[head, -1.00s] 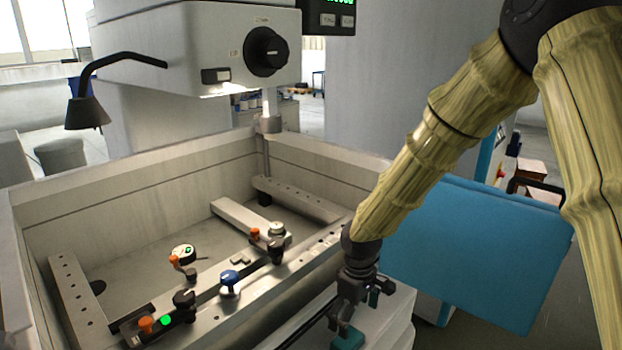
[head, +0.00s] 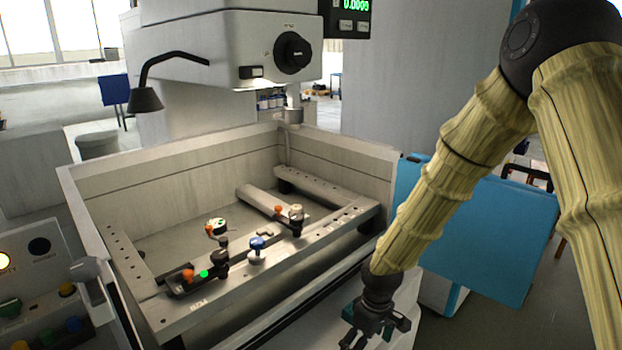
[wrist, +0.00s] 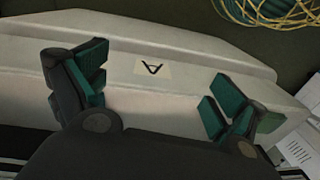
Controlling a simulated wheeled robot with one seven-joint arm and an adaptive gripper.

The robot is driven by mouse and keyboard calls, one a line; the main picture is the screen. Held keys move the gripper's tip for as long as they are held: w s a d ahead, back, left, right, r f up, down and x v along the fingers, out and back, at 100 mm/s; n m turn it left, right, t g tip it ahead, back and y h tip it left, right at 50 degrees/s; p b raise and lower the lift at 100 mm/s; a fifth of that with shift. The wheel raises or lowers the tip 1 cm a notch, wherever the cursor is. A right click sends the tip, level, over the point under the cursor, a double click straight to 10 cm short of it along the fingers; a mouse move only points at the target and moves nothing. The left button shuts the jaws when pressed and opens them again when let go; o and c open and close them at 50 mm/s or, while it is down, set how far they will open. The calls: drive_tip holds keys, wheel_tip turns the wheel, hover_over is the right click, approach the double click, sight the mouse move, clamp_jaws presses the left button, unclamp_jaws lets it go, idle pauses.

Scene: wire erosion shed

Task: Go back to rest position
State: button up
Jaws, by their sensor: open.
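My gripper (head: 372,328) hangs at the lower middle right of the head view, in front of the tank's near right corner. In the wrist view my gripper (wrist: 155,92) has its two green-padded fingers spread wide apart, with nothing between them. The fingertips are partly hidden in the head view.
The open tank (head: 120,190) holds rails with several clamps and knobs, among them a blue knob (head: 257,243). A machine head (head: 215,50) overhangs it. A blue panel (head: 490,235) stands right. A control panel (head: 35,265) is at left. Coiled yellow wire (wrist: 275,10) lies beyond the ledge.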

drive_tip(key=s+f+m+y, duration=0.1)
drive_tip(key=s+f+m, duration=0.2)
drive_tip(key=s+f, duration=0.75)
drive_tip(key=s+d+f+m, duration=0.2)
drive_tip(key=s+d+f, duration=0.1)
drive_tip(key=s, duration=0.4)
drive_tip(key=s+d+f+m+h, duration=0.1)
drive_tip(key=s+d+f, duration=0.2)
drive_tip(key=s+f, duration=0.3)
drive_tip(key=s+d+f+m, duration=0.2)
drive_tip(key=s+d+f, duration=0.1)
drive_tip(key=s, duration=0.6)
drive_tip(key=shift+s+d+f+m+h, duration=0.2)
drive_tip(key=shift+d+f+m+h, duration=0.15)
drive_tip(key=shift+f, duration=0.45)
drive_tip(key=shift+a, duration=0.1)
drive_tip(key=shift+c, duration=0.2)
